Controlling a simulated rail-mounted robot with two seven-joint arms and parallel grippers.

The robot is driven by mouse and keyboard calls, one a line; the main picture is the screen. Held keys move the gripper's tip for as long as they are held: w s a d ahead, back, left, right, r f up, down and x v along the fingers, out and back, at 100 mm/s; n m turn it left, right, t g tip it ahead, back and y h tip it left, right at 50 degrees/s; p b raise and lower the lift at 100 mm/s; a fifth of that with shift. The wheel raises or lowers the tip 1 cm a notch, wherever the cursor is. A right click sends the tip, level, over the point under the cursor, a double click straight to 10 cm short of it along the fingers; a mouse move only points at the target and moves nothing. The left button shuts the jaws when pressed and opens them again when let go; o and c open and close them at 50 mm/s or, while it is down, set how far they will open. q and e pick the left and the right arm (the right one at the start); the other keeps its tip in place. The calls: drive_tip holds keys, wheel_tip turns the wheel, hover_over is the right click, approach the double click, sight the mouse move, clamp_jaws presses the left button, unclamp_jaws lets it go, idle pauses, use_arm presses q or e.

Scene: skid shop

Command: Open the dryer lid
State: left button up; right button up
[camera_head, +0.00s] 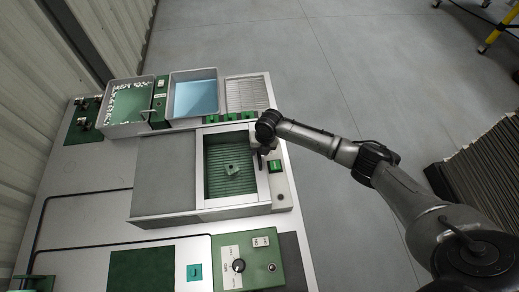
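The dryer (165,222) is a low grey and white box in the middle of the bench. A plain grey panel (165,175) covers its left part. On its right, a white frame surrounds a green ribbed bed (230,188) with a small green part (231,169) on it. I cannot tell whether a clear lid lies over this bed. My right gripper (262,160) points down at the frame's right edge, close to it; contact and finger opening are too small and dark to tell. My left gripper is not in view.
Behind the dryer stand a grey tray (104,122) with white bits, a blue-filled tray (194,74) and a ribbed white rack (246,93). A green control panel (228,265) with a knob is in front. A dark ribbed stack (482,160) stands right; open floor lies between.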

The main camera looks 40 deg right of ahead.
clamp_jaws()
idle(0.4)
